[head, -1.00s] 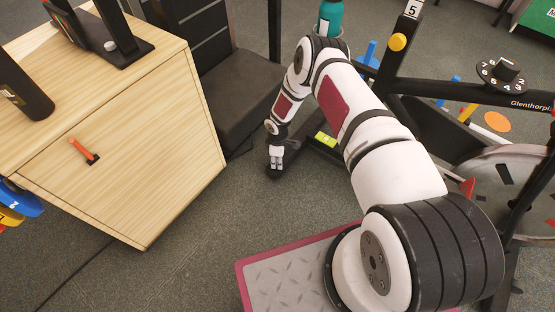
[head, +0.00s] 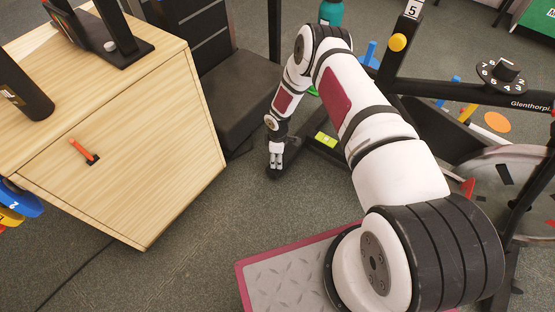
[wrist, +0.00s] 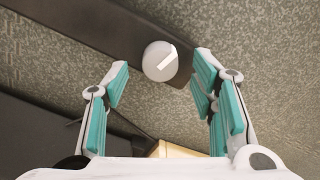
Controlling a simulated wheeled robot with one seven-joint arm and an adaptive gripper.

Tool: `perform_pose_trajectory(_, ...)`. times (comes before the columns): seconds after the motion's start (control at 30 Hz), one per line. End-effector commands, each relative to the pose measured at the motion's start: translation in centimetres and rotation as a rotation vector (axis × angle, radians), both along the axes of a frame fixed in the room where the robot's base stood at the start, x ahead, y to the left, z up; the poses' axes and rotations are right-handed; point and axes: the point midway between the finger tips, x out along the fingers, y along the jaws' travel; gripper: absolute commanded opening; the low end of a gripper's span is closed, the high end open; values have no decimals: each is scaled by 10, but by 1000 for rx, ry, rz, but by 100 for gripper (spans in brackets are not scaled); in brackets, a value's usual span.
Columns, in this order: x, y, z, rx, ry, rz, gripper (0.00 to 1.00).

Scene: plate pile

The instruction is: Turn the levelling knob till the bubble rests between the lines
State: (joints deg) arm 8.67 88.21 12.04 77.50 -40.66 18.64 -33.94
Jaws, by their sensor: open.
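The levelling knob (wrist: 160,61) is a pale round cap with a white pointer mark, on a black bar (wrist: 100,25) near the floor in the wrist view. My gripper (wrist: 160,68) is open, with one teal-padded finger on each side of the knob and gaps between. In the head view my gripper (head: 276,157) points down at the bar's end and hides the knob. A yellow-green level vial (head: 325,140) lies on the dark frame right of my gripper. It is too small to tell where its bubble rests.
A dark padded bench (head: 235,100) is behind my gripper. An exercise machine frame (head: 440,92) with a numbered dial (head: 501,75) stands at right.

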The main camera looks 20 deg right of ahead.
Motion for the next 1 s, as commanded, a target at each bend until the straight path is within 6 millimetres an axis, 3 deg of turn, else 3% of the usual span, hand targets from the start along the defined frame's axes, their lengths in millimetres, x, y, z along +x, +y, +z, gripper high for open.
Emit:
perform_pose_trajectory(0.3,1,0,64,-1,-2,1,52)
perform_pose_trajectory(0.5,0,0,89,0,-1,0,52)
perform_pose_trajectory(1.0,0,0,96,0,0,1,52)
